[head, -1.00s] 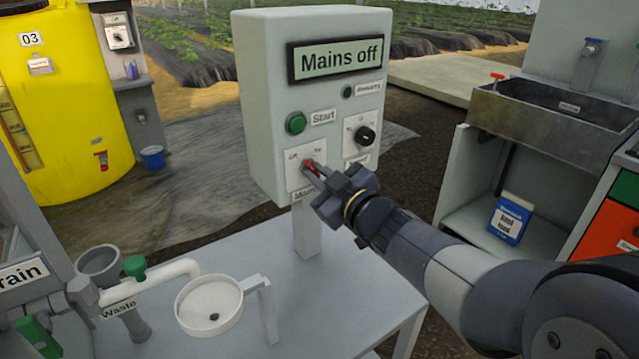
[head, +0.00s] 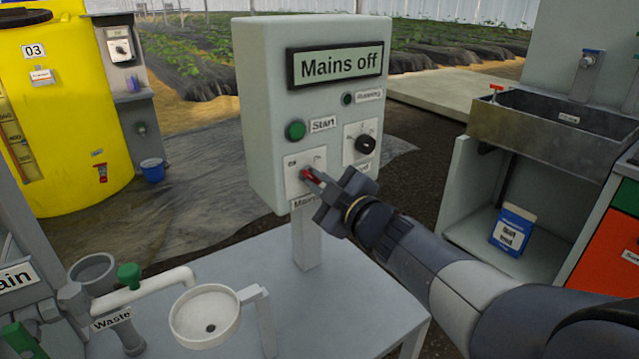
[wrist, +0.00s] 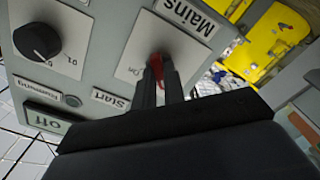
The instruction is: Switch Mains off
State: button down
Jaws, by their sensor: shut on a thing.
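The grey control box (head: 262,110) stands on a post above a grey table. Its display (head: 335,64) reads "Mains off". The red Mains switch handle (head: 308,174) sits on a white plate low on the box front, and also shows in the wrist view (wrist: 156,62). My gripper (head: 314,180) is at this plate with its fingers shut on the red handle. In the wrist view my gripper (wrist: 160,84) has a finger on each side of the handle, hiding part of it. The handle's exact angle is hard to tell.
A green Start button (head: 295,130) and a black selector knob (head: 365,144) are above the switch on the box. A white funnel cup (head: 205,318) and a waste pipe with a green valve (head: 129,275) stand at front left. A sink (head: 560,118) is at right.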

jog(key=c, duration=1.5)
grip_release()
jog(key=p+v, duration=0.2)
jog(key=v, duration=0.9)
jog(key=shift+p, duration=0.35)
jog(key=shift+w+a, duration=0.1)
jog(key=shift+w, duration=0.05)
